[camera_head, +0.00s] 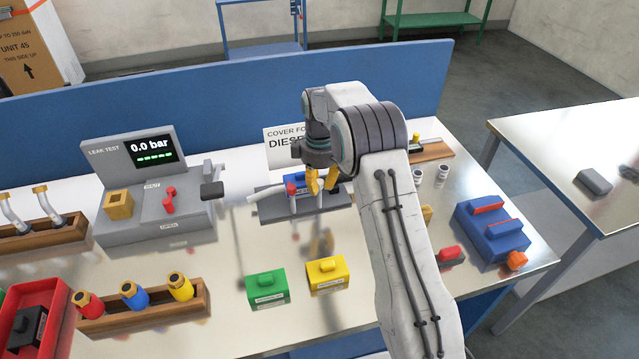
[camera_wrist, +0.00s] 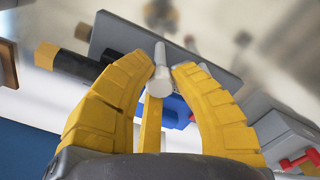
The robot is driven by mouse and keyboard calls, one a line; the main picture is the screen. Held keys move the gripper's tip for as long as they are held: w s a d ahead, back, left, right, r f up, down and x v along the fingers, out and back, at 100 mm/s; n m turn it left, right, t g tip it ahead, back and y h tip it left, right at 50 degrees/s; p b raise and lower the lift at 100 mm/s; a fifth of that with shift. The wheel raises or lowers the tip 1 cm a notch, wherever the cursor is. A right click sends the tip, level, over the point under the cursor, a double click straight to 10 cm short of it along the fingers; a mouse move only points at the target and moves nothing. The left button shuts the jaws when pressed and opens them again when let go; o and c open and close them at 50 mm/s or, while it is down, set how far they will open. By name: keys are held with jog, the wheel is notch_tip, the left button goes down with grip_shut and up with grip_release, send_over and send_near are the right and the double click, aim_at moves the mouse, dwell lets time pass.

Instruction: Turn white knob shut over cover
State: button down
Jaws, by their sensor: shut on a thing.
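The dispenser frame is a grey plate (camera_head: 275,207) in front of the sign, with a blue part (camera_head: 295,181) on it; the blue part also shows below the white knob in the wrist view (camera_wrist: 178,108). My gripper (camera_head: 322,181) has yellow fingers and is over the right part of this frame. In the wrist view my gripper (camera_wrist: 163,78) has its fingertips closed on both sides of the white knob (camera_wrist: 159,72), a pale rod with a round end. The fingers hide part of the blue part, and I cannot tell the knob's exact turn.
A sign (camera_head: 284,139) reading "COVER FO… DIESE…" stands behind, partly hidden by my arm. A green block (camera_head: 267,287) and a yellow block (camera_head: 327,275) lie in front.

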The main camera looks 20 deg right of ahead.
aim_at(319, 181)
jog(key=shift+s+f, duration=0.1)
dwell(0.3)
jog(key=c, duration=1.1)
grip_release()
jog(key=shift+o, duration=0.2)
notch_tip(319, 181, up, 10)
jog(key=shift+r, duration=1.05)
